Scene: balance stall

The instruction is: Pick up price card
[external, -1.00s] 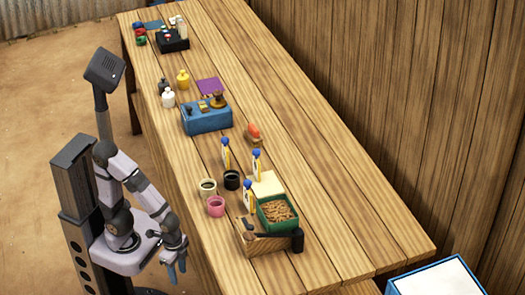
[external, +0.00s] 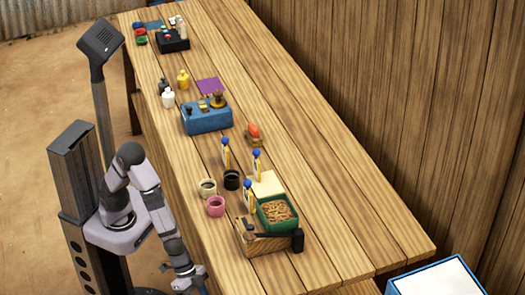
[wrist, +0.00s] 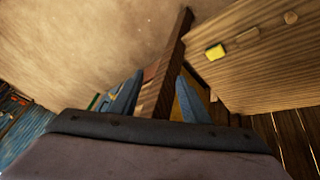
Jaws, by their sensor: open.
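My gripper (external: 196,284) hangs low beside the near side of the table, apart from everything on the tabletop. In the wrist view its two blue fingers (wrist: 158,98) are spread, and a wooden beam shows between and beyond them. I cannot pick out a price card for sure. A flat cream sheet (external: 268,184) lies on the table behind the green box, and a purple sheet (external: 209,86) lies farther back. A small yellow block (wrist: 215,52) shows on a wooden surface in the wrist view; I cannot tell what it is.
The long table (external: 340,200) is mostly clear on its right side. A green box (external: 277,212) of brown pieces, a wooden crate (external: 262,243), a pink cup (external: 216,206), a black cup (external: 231,179) and several yellow-and-blue bottles stand at its near end. A blue case (external: 207,118) stands farther back.

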